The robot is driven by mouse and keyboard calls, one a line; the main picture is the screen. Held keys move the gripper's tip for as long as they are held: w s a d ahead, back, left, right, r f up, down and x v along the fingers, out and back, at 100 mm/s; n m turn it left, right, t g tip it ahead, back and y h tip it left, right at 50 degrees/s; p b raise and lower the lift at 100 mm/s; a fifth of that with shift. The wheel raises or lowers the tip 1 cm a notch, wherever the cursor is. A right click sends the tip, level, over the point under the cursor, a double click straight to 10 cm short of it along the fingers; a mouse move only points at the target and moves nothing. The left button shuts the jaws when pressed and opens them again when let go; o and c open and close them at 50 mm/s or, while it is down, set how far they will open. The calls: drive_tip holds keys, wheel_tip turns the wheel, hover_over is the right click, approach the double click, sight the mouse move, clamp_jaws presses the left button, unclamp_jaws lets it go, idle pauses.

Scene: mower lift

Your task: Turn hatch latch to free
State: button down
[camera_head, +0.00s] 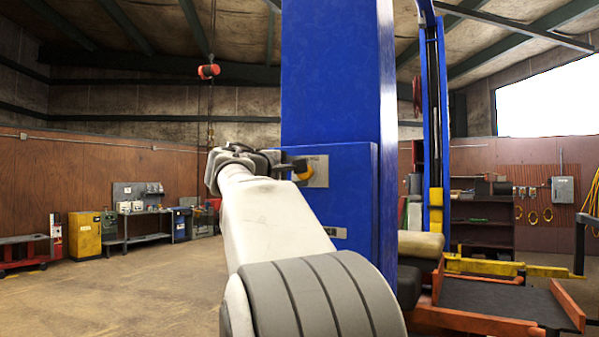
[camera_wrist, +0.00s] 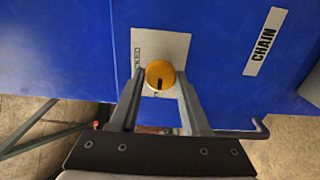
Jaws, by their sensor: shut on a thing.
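The hatch latch is a round yellow knob (camera_wrist: 160,75) with a short black mark at its lower edge in the wrist view. It sits on a pale plate (camera_wrist: 175,46) on the blue column (camera_wrist: 60,45). My gripper (camera_wrist: 161,78) has one finger on each side of the knob and is shut on it. In the head view the knob (camera_head: 303,172) shows as a bit of yellow beside the dark fingers of my gripper (camera_head: 291,168), in front of the plate (camera_head: 319,171). Small print on the plate is partly hidden and unreadable.
A label reading CHAIN (camera_wrist: 263,41) is on the blue face to the right in the wrist view. A bent metal rod (camera_wrist: 255,131) shows below it. An orange lift platform (camera_head: 490,305) stands right of the column. Open floor (camera_head: 120,300) lies to the left.

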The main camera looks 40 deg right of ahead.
idle(0.4)
drive_tip(key=shift+c, duration=2)
unclamp_jaws()
drive_tip(key=b+v, duration=0.4)
drive_tip(key=v, duration=1.3)
drive_tip(key=shift+a+b, duration=0.2)
drive_tip(key=shift+b, duration=0.15)
drive_tip(key=shift+s+f, duration=0.15)
drive_tip(key=s+a+f+y, duration=0.1)
drive_tip(key=s+f+y, duration=0.25)
drive_tip(key=f, duration=0.75)
drive_tip(key=s+a+f+y, duration=0.25)
drive_tip(key=f+y, duration=0.25)
drive_tip(key=f, duration=0.5)
drive_tip(key=s+a+f+m+y, duration=0.1)
drive_tip(key=s+a+f+y, duration=0.1)
drive_tip(key=f, duration=0.5)
drive_tip(key=s+a+f+m+y, duration=0.2)
drive_tip(key=s+a+f+y, duration=0.1)
drive_tip(key=s+a+f, duration=0.2)
drive_tip(key=s+a+f+m+g+y, duration=0.1)
drive_tip(key=s+a+f+y, duration=0.2)
drive_tip(key=s+f, duration=0.4)
wheel_tip(320, 180, down, 3)
drive_tip(key=shift+a+f+m, duration=0.1)
drive_tip(key=shift+a+m, duration=0.2)
drive_tip(key=shift+a, duration=0.45)
